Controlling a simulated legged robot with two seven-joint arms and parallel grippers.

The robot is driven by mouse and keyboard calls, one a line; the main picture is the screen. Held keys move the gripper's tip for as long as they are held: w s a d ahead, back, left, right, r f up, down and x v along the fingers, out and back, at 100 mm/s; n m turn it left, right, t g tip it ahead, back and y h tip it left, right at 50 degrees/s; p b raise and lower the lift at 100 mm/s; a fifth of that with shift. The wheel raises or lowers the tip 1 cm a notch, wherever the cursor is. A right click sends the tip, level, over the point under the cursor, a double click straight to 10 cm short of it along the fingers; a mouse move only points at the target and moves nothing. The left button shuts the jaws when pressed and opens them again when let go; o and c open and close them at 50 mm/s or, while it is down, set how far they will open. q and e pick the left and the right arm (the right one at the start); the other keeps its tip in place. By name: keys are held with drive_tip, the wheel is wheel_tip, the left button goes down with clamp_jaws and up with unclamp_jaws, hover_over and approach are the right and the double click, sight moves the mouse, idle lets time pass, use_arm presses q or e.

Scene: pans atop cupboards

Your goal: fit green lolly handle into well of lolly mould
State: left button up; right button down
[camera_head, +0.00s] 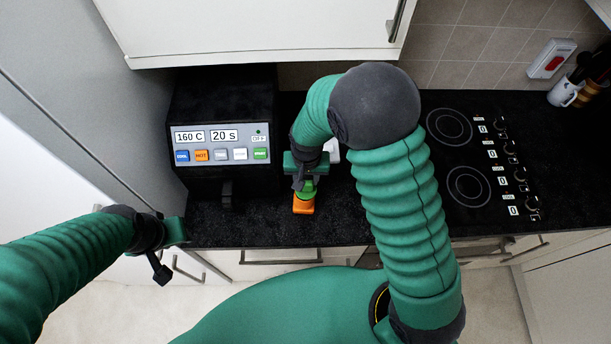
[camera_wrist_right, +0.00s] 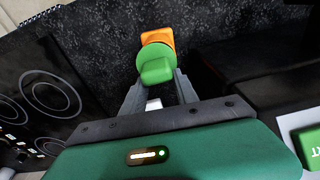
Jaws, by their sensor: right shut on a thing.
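My right gripper (camera_head: 304,187) is over the black worktop and is shut on the green lolly handle (camera_head: 308,191). In the right wrist view the handle (camera_wrist_right: 156,68) shows between the two fingertips (camera_wrist_right: 154,82), with a round green disc. The orange lolly mould (camera_head: 303,206) is right by the handle, on its near side in the head view. It also shows beyond the handle in the right wrist view (camera_wrist_right: 159,37). The handle covers part of it, so I cannot tell whether the handle sits in the well. My left gripper (camera_head: 160,268) hangs at the left, before the worktop edge; its jaws are unclear.
A black machine (camera_head: 222,110) with coloured buttons stands left of my right gripper. A white thing (camera_head: 331,150) is partly hidden behind my right arm. A hob (camera_head: 470,160) lies to the right. A white cupboard (camera_head: 250,25) hangs above. Worktop (camera_head: 260,232) in front is clear.

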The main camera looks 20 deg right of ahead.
drive_tip(key=shift+f+b, duration=0.3)
drive_tip(key=shift+f, duration=0.2)
drive_tip(key=c, duration=0.9)
unclamp_jaws()
drive_tip(key=shift+o, duration=0.2)
drive_tip(key=shift+r, duration=0.1)
wheel_tip(320, 180, up, 17)
drive_tip(key=s+b, duration=0.1)
drive_tip(key=b, duration=0.1)
drive_tip(key=shift+s+a+f, duration=0.2)
drive_tip(key=shift+s, duration=0.05)
